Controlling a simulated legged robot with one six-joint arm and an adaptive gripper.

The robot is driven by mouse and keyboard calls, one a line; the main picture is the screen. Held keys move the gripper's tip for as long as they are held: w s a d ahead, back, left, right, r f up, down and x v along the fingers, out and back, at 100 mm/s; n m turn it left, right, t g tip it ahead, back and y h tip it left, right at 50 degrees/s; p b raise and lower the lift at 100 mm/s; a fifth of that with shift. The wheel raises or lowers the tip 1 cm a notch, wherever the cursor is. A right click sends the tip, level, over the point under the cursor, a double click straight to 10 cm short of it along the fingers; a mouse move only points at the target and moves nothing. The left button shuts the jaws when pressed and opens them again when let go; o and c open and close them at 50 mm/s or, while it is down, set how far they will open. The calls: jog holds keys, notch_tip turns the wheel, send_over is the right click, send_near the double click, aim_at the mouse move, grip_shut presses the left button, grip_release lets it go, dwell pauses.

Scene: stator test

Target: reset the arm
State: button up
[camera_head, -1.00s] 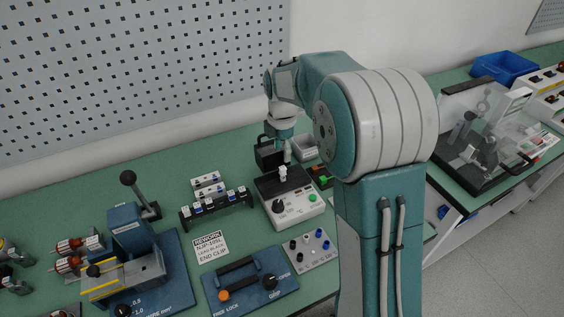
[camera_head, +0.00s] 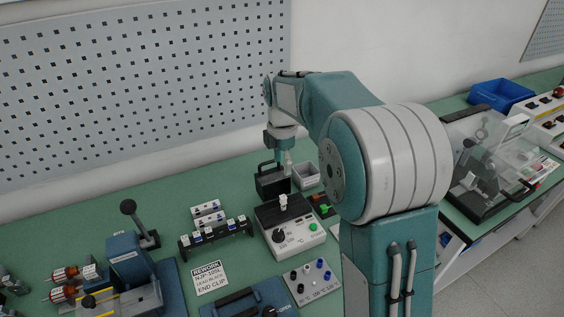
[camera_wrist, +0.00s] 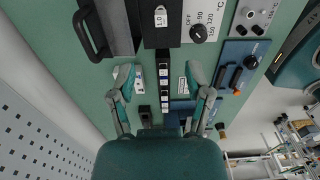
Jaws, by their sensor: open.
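My gripper (camera_wrist: 160,82) is open and empty in the wrist view, its two fingers spread apart above the green bench. In the head view my gripper (camera_head: 283,160) points down over the back of the bench, near the black handled box (camera_head: 272,183). My arm bends from the right side of the head view over to the bench. The grey-and-black control box (camera_head: 290,228) with a dial, a green button and a white piece on top stands in front of the gripper. Between the fingers in the wrist view lies the black rack (camera_wrist: 164,100) with several white-labelled slots.
A blue lever press (camera_head: 130,255) stands at the left. A rework sign (camera_head: 209,278) and a plate with several knobs (camera_head: 312,281) lie in front. A grey bin (camera_head: 306,174) is behind the control box. A clear-covered fixture (camera_head: 490,165) and a blue bin (camera_head: 501,95) are at right.

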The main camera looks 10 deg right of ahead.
jog(key=s+r+m+t, duration=0.2)
jog(key=s+m, duration=0.8)
jog(key=s, duration=0.4)
jog(key=s+r+m+t, duration=0.3)
jog(key=s+m, duration=0.7)
jog(key=s, duration=0.4)
jog(key=shift+s+r+t, duration=0.15)
jog(key=shift+r+t, duration=0.1)
jog(key=shift+t, duration=0.05)
